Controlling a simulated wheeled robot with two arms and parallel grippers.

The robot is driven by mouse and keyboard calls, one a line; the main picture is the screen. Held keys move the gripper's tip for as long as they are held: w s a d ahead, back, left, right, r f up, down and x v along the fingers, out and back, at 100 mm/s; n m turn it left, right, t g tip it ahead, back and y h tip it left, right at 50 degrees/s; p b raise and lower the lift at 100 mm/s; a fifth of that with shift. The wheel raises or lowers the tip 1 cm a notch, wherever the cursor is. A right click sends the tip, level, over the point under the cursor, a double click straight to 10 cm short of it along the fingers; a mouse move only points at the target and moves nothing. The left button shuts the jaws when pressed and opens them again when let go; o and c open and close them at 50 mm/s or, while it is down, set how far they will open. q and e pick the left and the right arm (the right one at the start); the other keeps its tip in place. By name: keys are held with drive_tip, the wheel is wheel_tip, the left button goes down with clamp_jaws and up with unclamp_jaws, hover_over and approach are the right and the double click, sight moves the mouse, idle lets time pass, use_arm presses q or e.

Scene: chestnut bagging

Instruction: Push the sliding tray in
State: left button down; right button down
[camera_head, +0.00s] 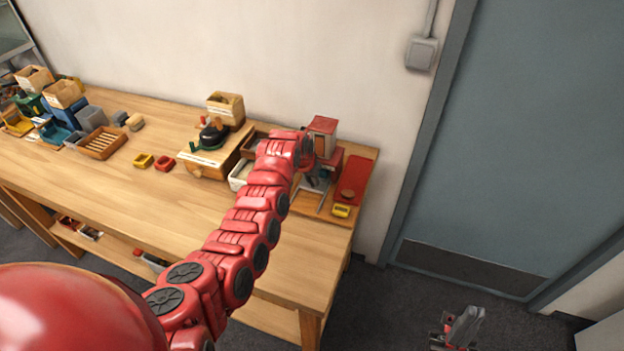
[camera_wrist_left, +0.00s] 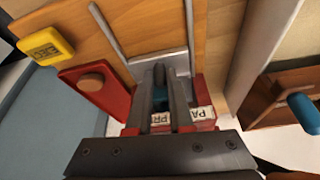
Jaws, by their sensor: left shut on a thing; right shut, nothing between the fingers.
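The sliding tray shows in the left wrist view as a pale grey plate (camera_wrist_left: 143,67) between two metal rails (camera_wrist_left: 108,28) on a wooden board. A blue-grey rounded handle (camera_wrist_left: 160,74) stands at it. My left gripper (camera_wrist_left: 167,88) is shut on this handle; the fingers hide much of it. In the head view my left gripper (camera_head: 316,178) is at the front of the red machine (camera_head: 322,126), and my arm covers part of the area. My right gripper (camera_head: 460,328) is shut and empty, low at the right, away from the table.
A red board (camera_head: 358,172) and a yellow block (camera_head: 341,210) lie right of the rails. A white bin (camera_head: 240,174) and a wooden box (camera_head: 207,166) stand left of my arm. Other boxes fill the table's left end. A grey door (camera_head: 520,140) is at the right.

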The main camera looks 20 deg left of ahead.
idle(0.8)
use_arm(q)
drive_tip(key=shift+w+a+f+b, duration=0.15)
drive_tip(key=shift+w+b, duration=0.4)
drive_tip(key=shift+b, duration=0.65)
drive_tip(key=shift+w, duration=0.15)
drive_tip(key=shift+r, duration=0.35)
drive_tip(key=c, duration=1)
unclamp_jaws()
drive_tip(key=shift+o, duration=0.9)
drive_tip(key=shift+f, duration=0.15)
